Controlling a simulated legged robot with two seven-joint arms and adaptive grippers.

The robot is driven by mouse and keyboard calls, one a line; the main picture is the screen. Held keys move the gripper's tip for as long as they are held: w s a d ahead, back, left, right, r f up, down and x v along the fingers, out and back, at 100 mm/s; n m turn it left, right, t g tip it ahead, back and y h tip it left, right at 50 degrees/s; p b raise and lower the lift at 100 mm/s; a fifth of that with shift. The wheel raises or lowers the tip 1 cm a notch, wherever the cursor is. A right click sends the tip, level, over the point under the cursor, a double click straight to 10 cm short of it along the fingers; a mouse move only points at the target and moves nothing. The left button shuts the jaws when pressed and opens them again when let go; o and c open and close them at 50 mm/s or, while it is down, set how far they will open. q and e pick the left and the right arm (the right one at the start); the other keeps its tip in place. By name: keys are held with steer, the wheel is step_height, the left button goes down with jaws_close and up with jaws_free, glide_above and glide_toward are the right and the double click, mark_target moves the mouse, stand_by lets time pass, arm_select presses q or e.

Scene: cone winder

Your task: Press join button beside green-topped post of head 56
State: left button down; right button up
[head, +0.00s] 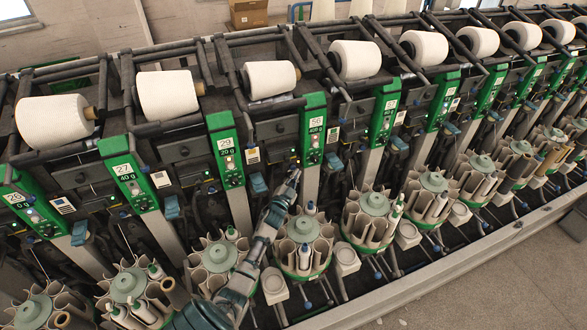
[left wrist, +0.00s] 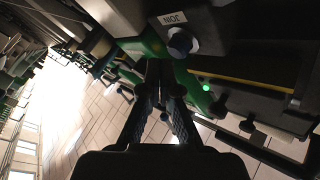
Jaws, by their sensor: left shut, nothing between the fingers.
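The green-topped post of head 56 (head: 314,118) stands near the middle of the head view, with its number label at the top. My left gripper (head: 294,174) is raised just left of this post's lower green end. In the left wrist view the gripper (left wrist: 164,66) is shut and empty, its fingers pointing towards the machine. A JOIN label (left wrist: 172,18) appears upside down there, with a round dark join button (left wrist: 180,42) beside it. The button is just above and right of the fingertips in that picture; contact cannot be told. My right gripper is in neither view.
White yarn cones (head: 271,78) line the top of the machine. Bobbin magazines (head: 302,246) stand below, close to my left arm. A blue lever (head: 259,184) is left of the gripper. A green lamp (left wrist: 206,87) glows in the wrist view. Bare floor lies at lower right.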

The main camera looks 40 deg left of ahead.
arm_select(q)
steer(key=shift+s+d, duration=0.15)
steer(key=shift+d, duration=0.15)
steer(key=d, duration=0.1)
steer(key=s+d+p, duration=0.1)
steer(key=d, duration=0.1)
steer(key=s+d+p, duration=0.1)
steer(key=shift+s+d, duration=0.1)
steer(key=shift+d, duration=0.05)
stand_by(0.3)
stand_by(0.8)
